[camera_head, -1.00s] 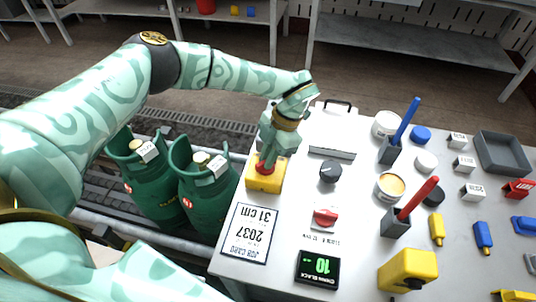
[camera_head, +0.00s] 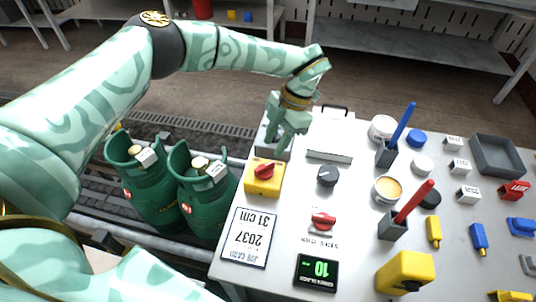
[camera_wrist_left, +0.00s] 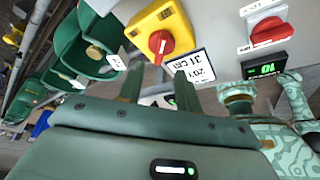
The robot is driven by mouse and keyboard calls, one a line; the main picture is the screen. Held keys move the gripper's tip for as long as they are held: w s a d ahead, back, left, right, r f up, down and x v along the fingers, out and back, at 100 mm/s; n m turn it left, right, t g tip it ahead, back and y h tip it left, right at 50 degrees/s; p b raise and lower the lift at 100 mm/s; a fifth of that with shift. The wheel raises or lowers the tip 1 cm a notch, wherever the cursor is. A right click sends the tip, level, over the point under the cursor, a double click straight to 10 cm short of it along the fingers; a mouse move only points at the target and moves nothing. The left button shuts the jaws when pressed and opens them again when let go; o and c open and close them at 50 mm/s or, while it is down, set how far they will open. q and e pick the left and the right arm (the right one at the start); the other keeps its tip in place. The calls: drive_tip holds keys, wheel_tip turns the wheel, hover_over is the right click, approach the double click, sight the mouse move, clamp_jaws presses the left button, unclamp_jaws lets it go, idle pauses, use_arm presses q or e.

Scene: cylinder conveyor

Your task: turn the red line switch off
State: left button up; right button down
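A yellow switch box (camera_head: 251,186) with a red rotary knob (camera_head: 265,171) sits at the left edge of the grey table. The knob's grip lies diagonally, and it also shows in the left wrist view (camera_wrist_left: 161,43). A second red switch (camera_head: 323,219) on a pale plate stands to its right, with its grip roughly crosswise; its small label is unreadable. My left gripper (camera_head: 284,150) is just behind the yellow box, apart from the knob, pointing down. Its fingers are apart and empty in the left wrist view (camera_wrist_left: 158,88). My right gripper is out of view.
Blue (camera_head: 404,121) and red (camera_head: 414,202) upright handles stand to the right. Green gas cylinders (camera_head: 205,203) stand left of the table.

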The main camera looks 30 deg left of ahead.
use_arm(q)
drive_tip(key=v, duration=0.9)
drive_tip(key=shift+r, duration=0.2)
drive_tip(key=shift+w, duration=0.1)
